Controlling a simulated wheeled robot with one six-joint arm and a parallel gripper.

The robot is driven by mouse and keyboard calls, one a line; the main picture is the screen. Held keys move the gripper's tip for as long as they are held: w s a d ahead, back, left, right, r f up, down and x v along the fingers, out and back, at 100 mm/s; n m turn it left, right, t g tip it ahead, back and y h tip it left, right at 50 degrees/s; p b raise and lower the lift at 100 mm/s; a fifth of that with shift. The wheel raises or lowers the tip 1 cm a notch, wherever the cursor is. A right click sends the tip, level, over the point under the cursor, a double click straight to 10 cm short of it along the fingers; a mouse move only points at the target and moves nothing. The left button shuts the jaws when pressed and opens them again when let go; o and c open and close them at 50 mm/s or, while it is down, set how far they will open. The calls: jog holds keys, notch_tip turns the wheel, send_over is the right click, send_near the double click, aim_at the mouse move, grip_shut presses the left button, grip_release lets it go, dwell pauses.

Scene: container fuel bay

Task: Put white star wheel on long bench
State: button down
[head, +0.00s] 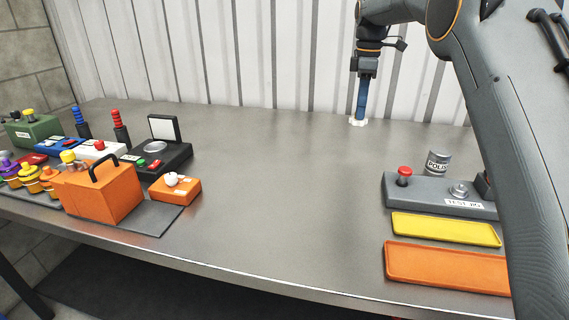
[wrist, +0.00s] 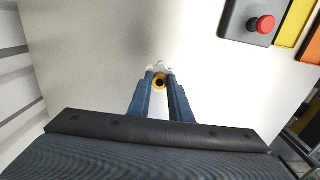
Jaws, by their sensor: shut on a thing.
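The white star wheel (head: 358,122) is at the tips of my gripper (head: 361,112), at the back of the long bench (head: 280,200). My gripper points down and is shut on the wheel. The wheel is at or very close to the bench top; I cannot tell if it touches. In the wrist view, part of the white wheel (wrist: 160,67) shows beyond the fingertips (wrist: 161,80), with a yellow ring and dark centre between them. The fingers hide the rest.
A grey test rig (head: 430,196) with a red button, a grey tin (head: 438,162), a yellow tray (head: 445,229) and an orange tray (head: 445,264) are at the right. Orange boxes (head: 100,192) and several devices crowd the left. The bench middle is clear; a corrugated wall (head: 250,50) stands behind.

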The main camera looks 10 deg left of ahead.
notch_tip(320, 180, down, 10)
jog(key=shift+f+p, duration=0.15)
jog(key=shift+p, duration=0.7)
jog(key=c, duration=1.6)
grip_release()
jog(key=shift+f, duration=0.1)
notch_tip(320, 180, up, 12)
jog(key=shift+r+b, duration=0.15)
jog(key=shift+b, duration=0.9)
